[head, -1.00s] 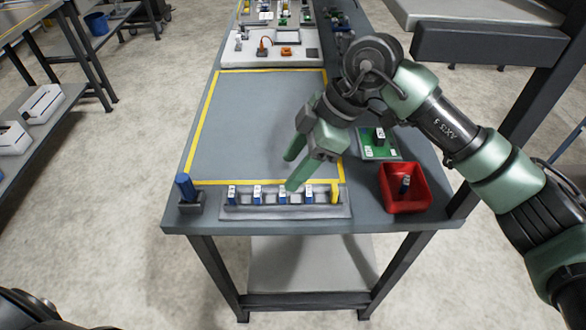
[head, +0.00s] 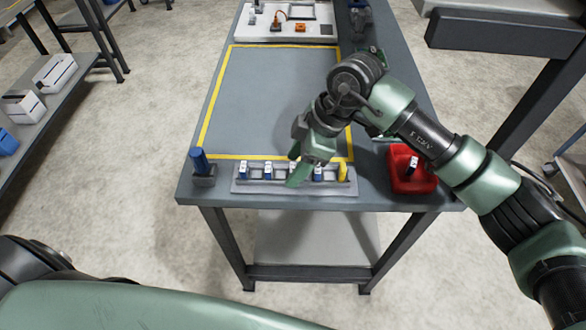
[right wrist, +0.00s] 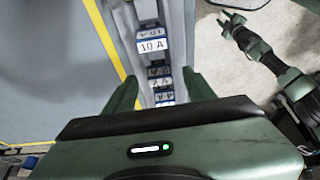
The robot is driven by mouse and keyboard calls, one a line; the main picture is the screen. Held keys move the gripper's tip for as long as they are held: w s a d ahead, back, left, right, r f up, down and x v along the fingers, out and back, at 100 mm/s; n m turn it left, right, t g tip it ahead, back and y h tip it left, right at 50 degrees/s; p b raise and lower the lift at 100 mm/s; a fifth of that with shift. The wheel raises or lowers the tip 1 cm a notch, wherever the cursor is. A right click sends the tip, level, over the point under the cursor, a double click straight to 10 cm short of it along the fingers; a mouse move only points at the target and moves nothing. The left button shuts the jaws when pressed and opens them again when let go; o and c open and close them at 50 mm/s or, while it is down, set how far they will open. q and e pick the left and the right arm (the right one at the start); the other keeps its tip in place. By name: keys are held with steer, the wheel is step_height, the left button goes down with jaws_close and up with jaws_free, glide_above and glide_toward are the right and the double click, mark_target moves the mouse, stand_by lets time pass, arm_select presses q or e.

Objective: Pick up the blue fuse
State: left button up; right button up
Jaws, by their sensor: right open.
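Several blue fuses with white labels stand upright in a grey rack (head: 262,188) at the table's front edge; one blue fuse (head: 243,170) is at its left end, another (head: 319,173) right of my gripper. A yellow fuse (head: 342,172) is at the right end. My right gripper (head: 296,166) is open over the middle of the rack and hides part of the row. In the right wrist view, a fuse marked "10 A" (right wrist: 152,45) lies beyond the fingertips, with more fuses between the fingers. My left gripper (right wrist: 232,20) shows small at the top there; its opening is unclear.
A red bin (head: 398,186) with a blue piece inside stands right of the rack. A blue cylinder (head: 199,160) stands in a dark holder at the left corner. The yellow-outlined area (head: 265,95) behind the rack is mostly clear.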

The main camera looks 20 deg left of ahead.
jaws_close()
arm_select(q)
steer(key=shift+s+a, duration=0.1)
steer(key=shift+s, duration=0.65)
steer(key=shift+f, duration=0.1)
arm_select(e)
steer(key=shift+r, duration=0.1)
